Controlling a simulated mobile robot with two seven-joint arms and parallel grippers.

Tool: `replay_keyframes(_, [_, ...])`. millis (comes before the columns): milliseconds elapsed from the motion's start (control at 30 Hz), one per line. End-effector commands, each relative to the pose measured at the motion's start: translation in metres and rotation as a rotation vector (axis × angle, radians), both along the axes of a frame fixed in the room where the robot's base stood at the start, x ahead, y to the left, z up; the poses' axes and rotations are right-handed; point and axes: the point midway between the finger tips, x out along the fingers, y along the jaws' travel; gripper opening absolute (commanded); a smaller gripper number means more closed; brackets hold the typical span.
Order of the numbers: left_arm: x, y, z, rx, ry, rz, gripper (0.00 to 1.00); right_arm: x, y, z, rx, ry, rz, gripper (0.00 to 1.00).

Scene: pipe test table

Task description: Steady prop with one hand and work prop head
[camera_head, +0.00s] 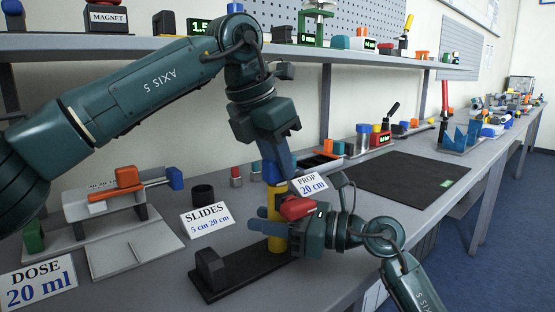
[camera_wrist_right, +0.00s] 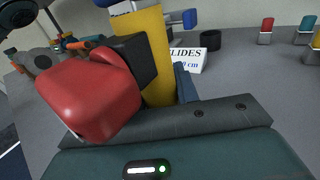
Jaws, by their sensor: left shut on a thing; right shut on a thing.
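A "PROP 20 cm" card (camera_head: 311,185) stands right behind the post. A "SLIDES" card (camera_head: 207,219) and a dark ring (camera_head: 203,194) are to the left, beside a grey slide fixture (camera_head: 125,245). A black mat (camera_head: 400,180) lies clear at right. A shelf (camera_head: 330,53) runs above.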

Motion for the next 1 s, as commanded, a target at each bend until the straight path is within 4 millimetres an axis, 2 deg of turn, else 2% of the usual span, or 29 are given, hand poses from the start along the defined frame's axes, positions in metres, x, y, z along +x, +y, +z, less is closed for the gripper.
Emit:
replay_keyframes(33, [0.0,0.0,0.0,0.001,-0.001,0.0,0.15,0.0,0.0,0.0,-0.001,0.0,0.0,0.0])
replay_keyframes(233, [0.0,0.0,0.0,0.001,-0.001,0.0,0.0,0.0,0.0,0.0,-0.001,0.0,0.0,0.0])
replay_keyframes(500, [0.0,0.0,0.001,-0.001,-0.001,0.001,0.0,0.0,0.0,0.0,0.0,0.0,0.0,0.0])
replay_keyframes(700, [0.0,0.0,0.02,-0.001,-0.002,0.0,0.0,0.0,0.0,-0.001,-0.001,0.0,0.0,0.0])
replay_keyframes(933, [0.0,0.0,0.02,-0.001,-0.001,0.0,0.0,0.0,0.0,-0.001,-0.001,0.0,0.0,0.0])
replay_keyframes(967, [0.0,0.0,0.02,-0.001,-0.001,0.0,0.24,0.0,0.0,-0.001,-0.001,0.0,0.0,0.0])
replay_keyframes(1000, [0.0,0.0,0.02,-0.001,-0.001,0.0,0.28,0.0,0.0,-0.001,-0.001,0.0,0.0,0.0])
